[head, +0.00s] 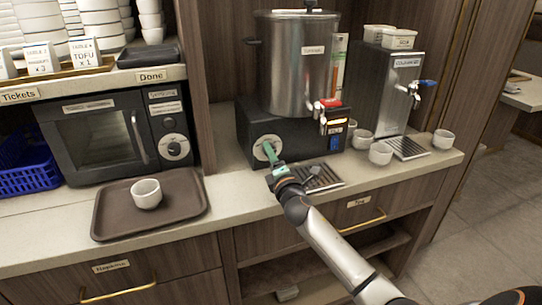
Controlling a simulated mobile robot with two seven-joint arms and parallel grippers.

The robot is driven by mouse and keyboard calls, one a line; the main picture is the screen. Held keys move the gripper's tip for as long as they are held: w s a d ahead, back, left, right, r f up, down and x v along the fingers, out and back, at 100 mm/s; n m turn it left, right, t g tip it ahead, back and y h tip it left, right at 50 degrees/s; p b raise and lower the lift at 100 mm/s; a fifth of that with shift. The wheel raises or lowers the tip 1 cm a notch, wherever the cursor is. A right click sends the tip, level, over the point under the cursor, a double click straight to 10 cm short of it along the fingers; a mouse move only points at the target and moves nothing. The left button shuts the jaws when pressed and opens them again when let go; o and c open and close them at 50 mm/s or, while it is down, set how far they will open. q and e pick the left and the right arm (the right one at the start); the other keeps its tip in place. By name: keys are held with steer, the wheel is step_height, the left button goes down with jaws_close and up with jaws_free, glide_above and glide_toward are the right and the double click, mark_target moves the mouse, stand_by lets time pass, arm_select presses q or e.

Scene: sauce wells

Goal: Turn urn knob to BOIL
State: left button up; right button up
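The urn (295,65) is a tall steel cylinder on a black base at the back of the counter. Its knob (259,145) is on a pale round dial at the left of the base's front face. My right gripper (270,155) reaches up from the lower right, with its green fingers at the knob. The fingers cover part of the dial, so the knob's pointing direction and the BOIL mark cannot be read. I cannot tell whether the fingers are closed on the knob. My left gripper is not in view.
A drip tray (325,179) lies in front of the urn, beside my gripper. White cups (381,153) and a steel dispenser (388,90) stand to the right. A microwave (100,135) and a brown tray (103,222) with a cup (146,193) are at the left.

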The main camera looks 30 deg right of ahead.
steer(key=o, duration=0.4)
steer(key=shift+s, duration=0.1)
steer(key=v, duration=1.2)
steer(key=shift+s, duration=0.2)
